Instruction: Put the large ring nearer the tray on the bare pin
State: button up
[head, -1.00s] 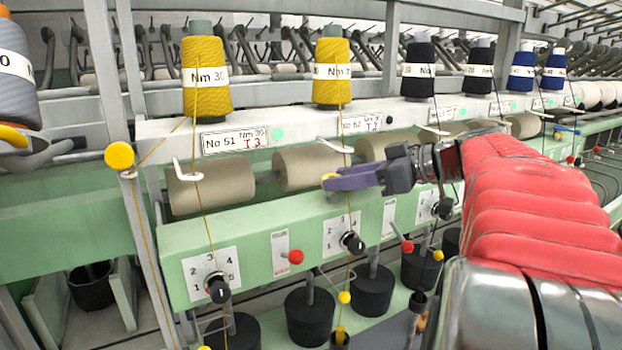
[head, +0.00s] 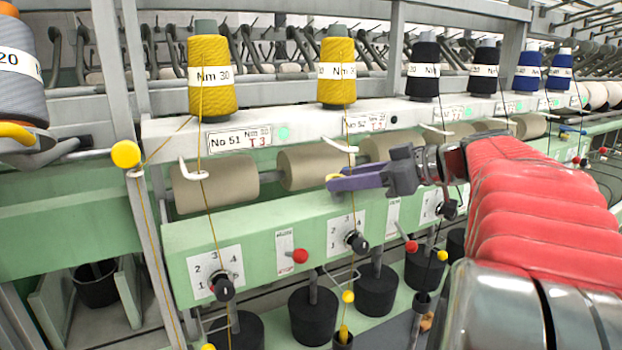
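My gripper (head: 335,180), with purple fingers, reaches in from the right, in front of the beige rollers and above the green rail. The finger gap is too small and side-on to judge. No large ring, tray or bare pin can be made out with certainty. A small orange thing (head: 427,322) lies low between the dark pots, partly hidden by my arm.
Yellow thread cones (head: 211,85) and dark cones stand on the white rail (head: 290,122). Threads hang down past a green rail (head: 190,238) with dials and red-knobbed levers (head: 300,256). Black pots (head: 312,318) stand below. A post with a yellow ball (head: 126,154) stands left.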

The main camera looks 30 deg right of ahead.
aim_at(339, 195)
jog(key=o, duration=0.5)
jog(key=shift+s+d+f+g, duration=0.15)
jog(key=shift+f+g, duration=0.15)
jog(key=shift+f, duration=1.25)
jog(key=shift+s+d+r, duration=0.1)
jog(key=a+r+v, duration=0.1)
jog(key=r+v, duration=0.1)
jog(key=v, duration=1.2)
jog(key=shift+r, duration=0.2)
